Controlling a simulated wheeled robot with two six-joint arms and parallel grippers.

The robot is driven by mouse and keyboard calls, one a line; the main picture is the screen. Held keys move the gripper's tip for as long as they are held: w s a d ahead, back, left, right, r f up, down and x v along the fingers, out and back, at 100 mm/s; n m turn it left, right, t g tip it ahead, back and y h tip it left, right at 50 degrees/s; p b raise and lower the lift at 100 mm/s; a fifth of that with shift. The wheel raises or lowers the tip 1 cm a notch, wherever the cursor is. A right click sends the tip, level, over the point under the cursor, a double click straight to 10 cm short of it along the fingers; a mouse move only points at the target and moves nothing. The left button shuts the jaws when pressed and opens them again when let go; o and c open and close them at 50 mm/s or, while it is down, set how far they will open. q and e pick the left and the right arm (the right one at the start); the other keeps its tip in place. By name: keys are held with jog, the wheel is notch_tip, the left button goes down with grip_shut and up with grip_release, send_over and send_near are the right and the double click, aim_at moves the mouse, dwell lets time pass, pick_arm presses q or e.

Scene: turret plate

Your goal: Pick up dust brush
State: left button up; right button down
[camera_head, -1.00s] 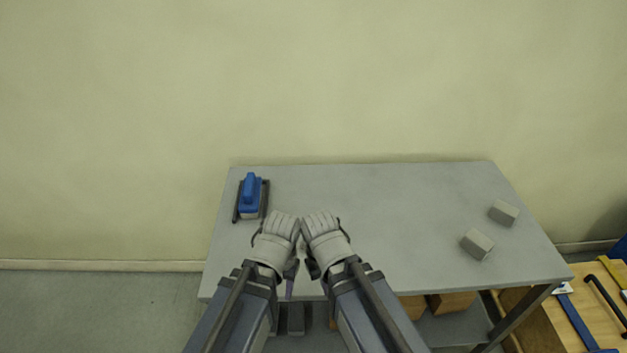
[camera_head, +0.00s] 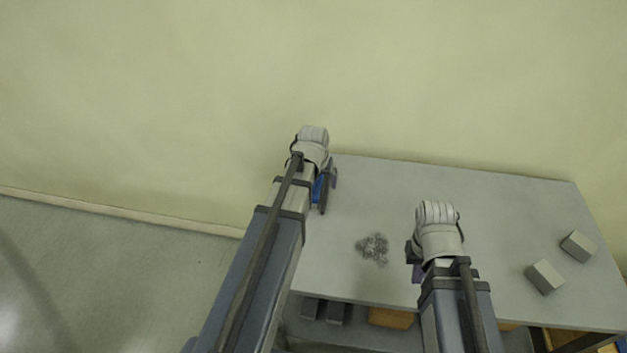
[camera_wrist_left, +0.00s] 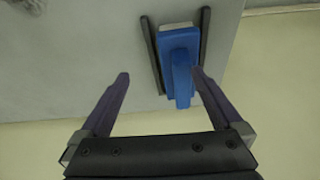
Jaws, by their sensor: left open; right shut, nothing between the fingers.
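The dust brush is a blue block with a raised blue handle (camera_wrist_left: 182,80). It lies on the grey table between two dark rails. In the head view only a blue sliver of the brush (camera_head: 318,188) shows beside my left arm. My left gripper (camera_wrist_left: 160,73) is open and empty above it. In the left wrist view the handle appears between the fingers, close to the right-hand finger; contact cannot be told. My right gripper (camera_head: 414,262) is shut and empty over the table's front part, largely hidden by its wrist.
A pile of grey shavings (camera_head: 373,248) lies on the grey table (camera_head: 480,205) between my arms. Two grey blocks (camera_head: 545,277) (camera_head: 578,246) stand at the right. A wall rises behind the table. The table's middle back is clear.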

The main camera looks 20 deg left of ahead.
aim_at(317, 185)
pick_arm(q)
jog(key=shift+n+t+y, duration=0.3)
jog(key=shift+n+t, duration=0.1)
jog(key=w+a, duration=0.2)
jog(key=a, duration=0.1)
jog(key=w+a, duration=0.1)
jog(key=shift+w+a+r, duration=0.15)
jog(key=shift+w+r, duration=0.05)
jog(key=shift+r, duration=0.1)
jog(key=shift+b+x, duration=1.1)
jog(key=shift+b, duration=0.05)
pick_arm(e)
notch_tip(317, 185, down, 2)
jog(key=shift+f, duration=0.1)
pick_arm(q)
jog(key=b+x, duration=0.5)
jog(key=shift+w+f, duration=0.25)
jog(key=shift+f, duration=0.1)
pick_arm(e)
notch_tip(317, 185, down, 5)
jog(key=shift+f, duration=0.1)
pick_arm(q)
jog(key=shift+r, duration=0.1)
jog(key=shift+f, duration=0.25)
pick_arm(e)
jog(key=shift+f, duration=0.1)
pick_arm(q)
jog(key=c, duration=1.5)
jog(key=shift+o, duration=0.2)
